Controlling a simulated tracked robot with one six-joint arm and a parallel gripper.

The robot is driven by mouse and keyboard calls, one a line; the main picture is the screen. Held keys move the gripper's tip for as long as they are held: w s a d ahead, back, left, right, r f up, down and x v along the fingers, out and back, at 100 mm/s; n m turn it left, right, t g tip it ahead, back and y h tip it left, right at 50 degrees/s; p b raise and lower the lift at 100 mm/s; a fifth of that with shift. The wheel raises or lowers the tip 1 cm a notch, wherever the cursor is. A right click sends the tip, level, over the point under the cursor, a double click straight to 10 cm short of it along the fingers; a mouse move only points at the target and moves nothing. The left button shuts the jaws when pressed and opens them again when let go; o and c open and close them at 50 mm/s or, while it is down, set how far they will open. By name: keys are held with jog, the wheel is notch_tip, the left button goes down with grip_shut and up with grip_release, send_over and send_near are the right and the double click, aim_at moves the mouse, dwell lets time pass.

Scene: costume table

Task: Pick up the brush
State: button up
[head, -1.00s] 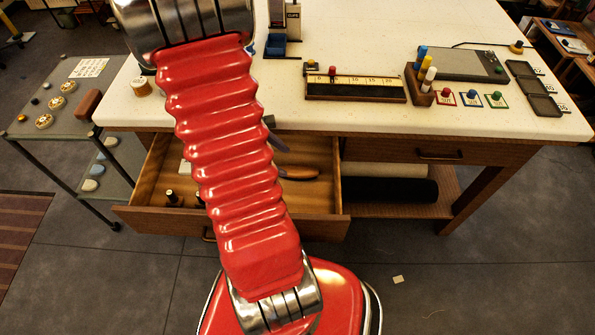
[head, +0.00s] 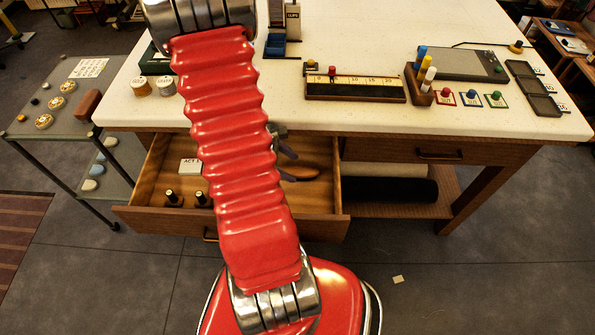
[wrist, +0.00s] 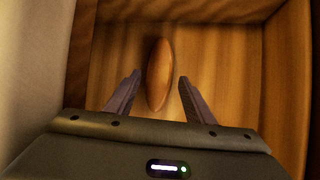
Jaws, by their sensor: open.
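The brush shows in the wrist view as a brown oval wooden back (wrist: 158,75), lying in the open drawer (head: 155,185). Its bristles are not visible. In the head view the brush (head: 305,171) lies at the right side of the drawer, partly hidden by my gripper. My gripper (wrist: 157,82) is open, with one dark finger on each side of the brush's near half in the picture. I see no finger touching it. In the head view my gripper (head: 287,163) is over the drawer, mostly hidden behind my red arm.
Two small dark bottles (head: 188,199) and a white card box (head: 190,167) are in the drawer's left part. The drawer walls surround my gripper. The white tabletop (head: 350,40) stands above and behind the drawer.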

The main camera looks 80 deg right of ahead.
aim_at(296, 170)
jog(key=shift+x, duration=1.5)
jog(key=shift+c, duration=0.3)
jog(key=c, duration=0.8)
jog(key=shift+r, duration=0.1)
jog(key=shift+c, duration=0.6)
jog(key=shift+w+a+r, duration=0.1)
jog(key=shift+w, duration=0.05)
grip_shut()
jog(key=w+a+r, duration=0.7)
jog(key=w+a, duration=0.1)
jog(key=w, duration=0.3)
jog(key=shift+r, duration=0.35)
